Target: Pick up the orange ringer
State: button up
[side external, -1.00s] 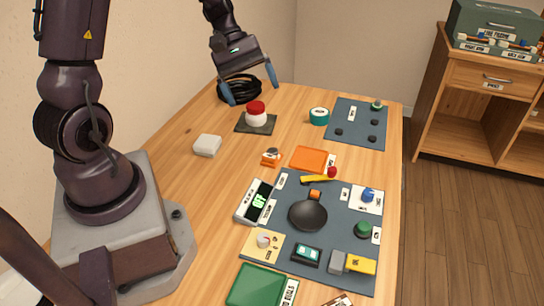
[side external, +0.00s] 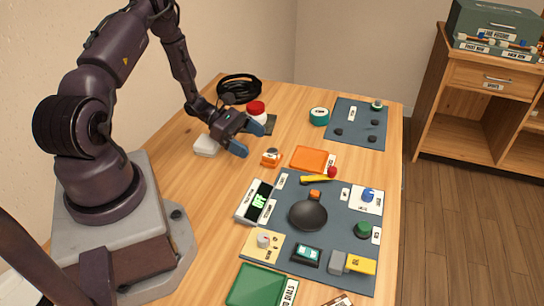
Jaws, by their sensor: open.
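A small orange piece with a silvery round top (side external: 271,157), which looks like the ringer, stands on the bare wood left of an orange tray (side external: 310,159). A smaller orange block (side external: 315,194) sits on the grey mat behind the black bowl; I cannot tell its kind.
A white box (side external: 206,146) lies under my gripper's left side. A red-topped jar (side external: 257,112) is partly hidden behind my gripper. A black cable coil (side external: 239,88) lies at the back. A black bowl (side external: 308,216) and several parts crowd the grey mat (side external: 285,255). Bare wood surrounds the orange piece.

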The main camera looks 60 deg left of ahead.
aim_at(272, 152)
jog(key=x, duration=0.7)
jog(key=shift+w, duration=0.25)
jog(key=c, duration=1.1)
